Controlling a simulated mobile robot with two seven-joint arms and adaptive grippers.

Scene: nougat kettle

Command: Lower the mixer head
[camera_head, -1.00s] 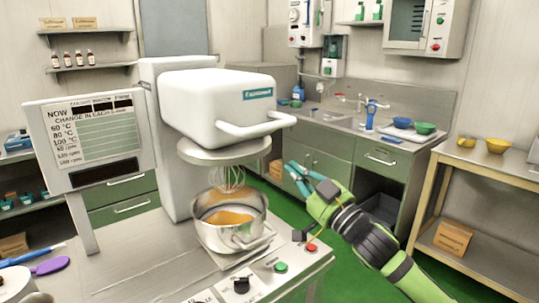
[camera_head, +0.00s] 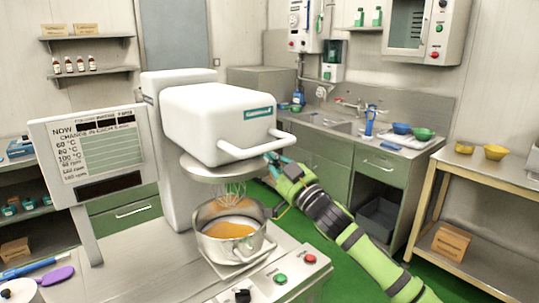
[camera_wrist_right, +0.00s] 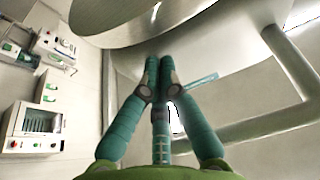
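The white mixer head (camera_head: 205,110) stands over the steel bowl (camera_head: 218,250), which holds orange-yellow contents (camera_head: 228,230). Its bar handle (camera_head: 250,147) runs across the front. The wire whisk (camera_head: 232,194) hangs under the round plate (camera_head: 210,172), its lower end at the bowl's mouth. My right gripper (camera_head: 272,160) is at the right end of the handle, beside the plate. In the right wrist view its teal fingers (camera_wrist_right: 159,60) meet at the tips with nothing seen between them. The handle (camera_wrist_right: 290,65) is to their right there. My left gripper is out of view.
A display panel (camera_head: 95,150) stands left of the mixer. Red (camera_head: 310,259) and green (camera_head: 280,279) buttons are on the front of the machine's table. A purple spatula (camera_head: 56,275) lies at the left. Green floor lies beyond my right arm.

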